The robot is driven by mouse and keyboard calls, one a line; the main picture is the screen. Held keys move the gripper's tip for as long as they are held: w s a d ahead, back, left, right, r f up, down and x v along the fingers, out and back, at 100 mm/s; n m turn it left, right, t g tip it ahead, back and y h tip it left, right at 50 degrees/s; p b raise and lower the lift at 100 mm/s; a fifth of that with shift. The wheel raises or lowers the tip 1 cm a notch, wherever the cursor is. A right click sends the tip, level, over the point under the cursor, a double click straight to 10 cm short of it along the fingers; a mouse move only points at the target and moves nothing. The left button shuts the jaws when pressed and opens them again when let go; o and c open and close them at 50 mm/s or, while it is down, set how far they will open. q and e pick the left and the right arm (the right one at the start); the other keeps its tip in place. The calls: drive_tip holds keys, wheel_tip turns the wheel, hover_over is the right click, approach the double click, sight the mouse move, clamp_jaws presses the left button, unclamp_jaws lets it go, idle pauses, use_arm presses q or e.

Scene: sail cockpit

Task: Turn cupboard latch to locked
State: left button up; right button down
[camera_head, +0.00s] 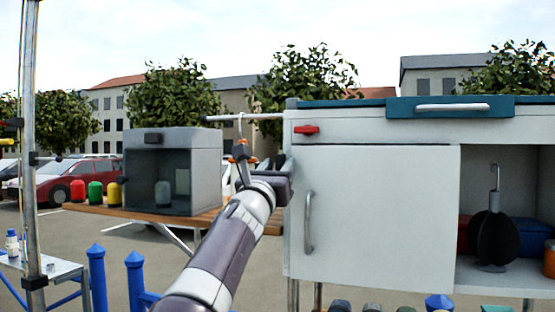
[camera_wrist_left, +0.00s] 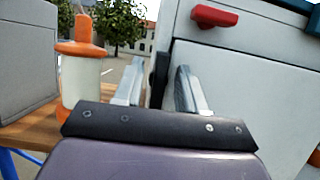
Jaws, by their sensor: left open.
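The red cupboard latch (camera_head: 306,130) sits on the white frame above the upper left corner of the cupboard door (camera_head: 380,210). It lies roughly horizontal. In the left wrist view the latch (camera_wrist_left: 214,17) is at the top, right of the fingers. My left gripper (camera_head: 282,163) is beside the cupboard's left edge, a little below and left of the latch, apart from it. My forearm hides part of the wooden shelf. My right gripper is not in view.
An orange-capped lantern (camera_wrist_left: 82,75) hangs close to the left of my gripper. A grey box (camera_head: 205,170) stands on the wooden shelf (camera_head: 95,208). The door has a grey handle (camera_head: 309,222). The cupboard's right half is open, with a dark round object (camera_head: 492,238) inside.

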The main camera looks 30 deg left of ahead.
use_arm(q)
clamp_jaws()
drive_tip(key=shift+m, duration=0.4)
drive_tip(key=m+h, duration=0.2)
drive_tip(key=m, duration=0.1)
drive_tip(key=m+h, duration=0.2)
drive_tip(key=m, duration=0.1)
drive_tip(key=shift+m, duration=0.4)
drive_tip(key=m+h, duration=0.1)
drive_tip(key=m, duration=0.2)
drive_tip(key=m+g+h+p, duration=0.1)
drive_tip(key=m, duration=0.2)
drive_tip(key=shift+d+h, duration=0.1)
drive_tip(key=shift+h, duration=0.2)
drive_tip(key=m+g+h+p, duration=0.1)
drive_tip(key=m+g, duration=0.1)
drive_tip(key=m, duration=0.3)
drive_tip(key=shift+p, duration=0.35)
drive_tip(key=shift+d+f+m+g+p, duration=0.15)
drive_tip(key=shift+m+g+p, duration=0.65)
drive_tip(key=shift+m, duration=1)
drive_tip(key=shift+f, duration=0.15)
